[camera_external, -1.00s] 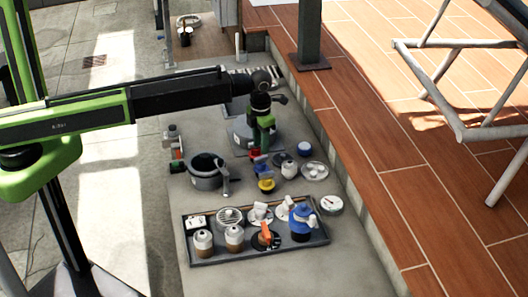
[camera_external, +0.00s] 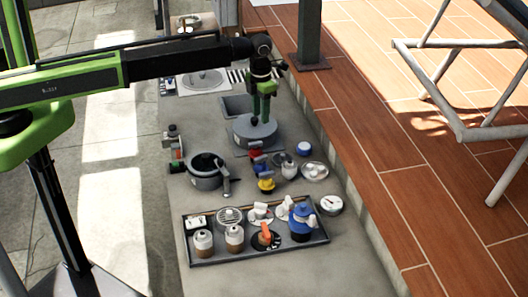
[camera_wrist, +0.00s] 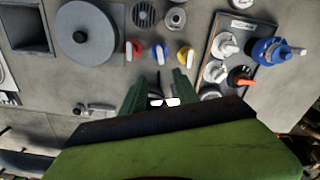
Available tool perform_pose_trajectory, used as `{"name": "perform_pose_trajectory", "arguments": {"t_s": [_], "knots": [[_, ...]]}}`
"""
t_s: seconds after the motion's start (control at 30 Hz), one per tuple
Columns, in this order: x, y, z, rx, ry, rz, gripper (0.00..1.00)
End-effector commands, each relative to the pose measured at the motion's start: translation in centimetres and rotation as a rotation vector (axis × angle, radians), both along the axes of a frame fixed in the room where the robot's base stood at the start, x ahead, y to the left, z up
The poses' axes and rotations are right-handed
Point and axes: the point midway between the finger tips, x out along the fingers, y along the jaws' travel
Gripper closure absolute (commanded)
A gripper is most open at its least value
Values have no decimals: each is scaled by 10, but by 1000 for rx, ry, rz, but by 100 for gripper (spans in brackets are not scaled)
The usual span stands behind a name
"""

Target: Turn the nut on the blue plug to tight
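The blue plug (camera_external: 260,168) stands between the red plug (camera_external: 255,153) and the yellow plug (camera_external: 266,184) in a short row on the grey floor. In the wrist view the blue plug (camera_wrist: 160,50) has a pale bar-shaped piece on it; how tight any nut sits cannot be told. My gripper (camera_external: 261,117) hangs beyond the row, in front of or above the round grey disc (camera_external: 254,133). In the wrist view my gripper (camera_wrist: 159,84) has its green fingers apart, apart from the plugs. Small white pieces show between the fingers; I cannot tell what they are.
A dark tray (camera_external: 213,262) holds several fittings, including a large blue-topped one (camera_external: 303,215) and an orange-handled valve (camera_external: 265,233). A dark round pot (camera_external: 204,180) stands left of the plugs. A raised tiled edge (camera_external: 345,150) runs along the right.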

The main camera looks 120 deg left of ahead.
Motion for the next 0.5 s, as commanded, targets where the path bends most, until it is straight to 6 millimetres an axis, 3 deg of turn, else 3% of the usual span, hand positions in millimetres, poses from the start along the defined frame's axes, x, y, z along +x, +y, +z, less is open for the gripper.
{"name": "perform_pose_trajectory", "arguments": {"t_s": [0.17, 0.5], "knots": [[0, 0, 0, 0, 0, 432, 64], [0, 0, 0, 0, 0, 1732, 64]]}}
